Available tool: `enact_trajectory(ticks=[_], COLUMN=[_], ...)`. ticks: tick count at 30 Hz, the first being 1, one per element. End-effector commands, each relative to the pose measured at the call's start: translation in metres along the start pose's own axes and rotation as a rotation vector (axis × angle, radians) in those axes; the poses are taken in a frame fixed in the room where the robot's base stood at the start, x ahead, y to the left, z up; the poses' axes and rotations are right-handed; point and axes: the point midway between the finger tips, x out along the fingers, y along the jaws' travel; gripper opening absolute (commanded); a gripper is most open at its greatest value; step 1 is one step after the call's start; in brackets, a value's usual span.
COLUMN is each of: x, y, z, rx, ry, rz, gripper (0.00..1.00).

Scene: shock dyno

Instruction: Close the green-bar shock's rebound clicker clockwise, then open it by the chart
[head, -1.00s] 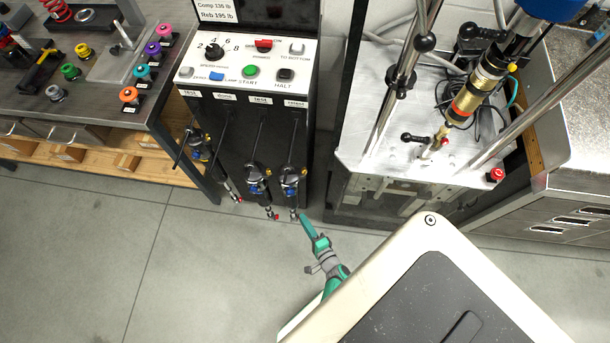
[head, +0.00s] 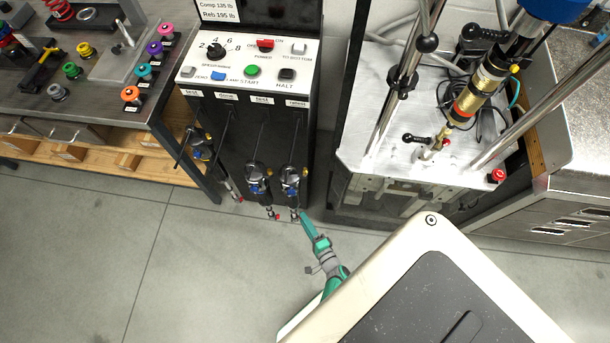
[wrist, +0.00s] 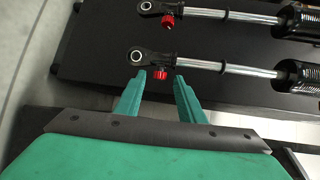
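Several shocks hang from the front of the dark control cabinet, including a left one (head: 203,150), a middle one (head: 258,180) and a right one (head: 291,180). I cannot make out a green bar on any of them. My gripper (head: 303,217) is at the lower end of the right shock. In the wrist view my gripper (wrist: 160,77) is open, with one green finger on each side of a red clicker knob (wrist: 161,73) below the shock's eyelet (wrist: 137,56). Gaps show between knob and fingers; depth is unclear. A neighbouring shock's red knob (wrist: 168,20) is farther up.
The control panel (head: 247,65) has a dial, coloured buttons and a screen reading Comp 135 lb, Reb 195 lb. The dyno holds a gold shock (head: 470,100) at right. A bench (head: 110,100) with coloured knobs stands at left. The floor (head: 220,270) in front is clear.

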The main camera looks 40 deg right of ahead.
Motion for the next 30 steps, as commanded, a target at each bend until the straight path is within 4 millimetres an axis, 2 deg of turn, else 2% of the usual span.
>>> enact_trajectory(ticks=[5, 8, 21, 25, 30], x=[-0.003, -0.013, -0.089, -0.101, -0.107], y=[0.001, 0.001, 0.0, 0.0, 0.0], z=[0.0, 0.001, 0.0, 0.001, 0.001], rx=[0.001, 0.001, 0.0, 0.0, -0.001], ry=[0.0, 0.001, 0.002, -0.002, -0.003], rz=[0.001, 0.001, 0.001, 0.001, 0.001], gripper=[0.36, 0.36, 0.36, 0.36, 0.36])
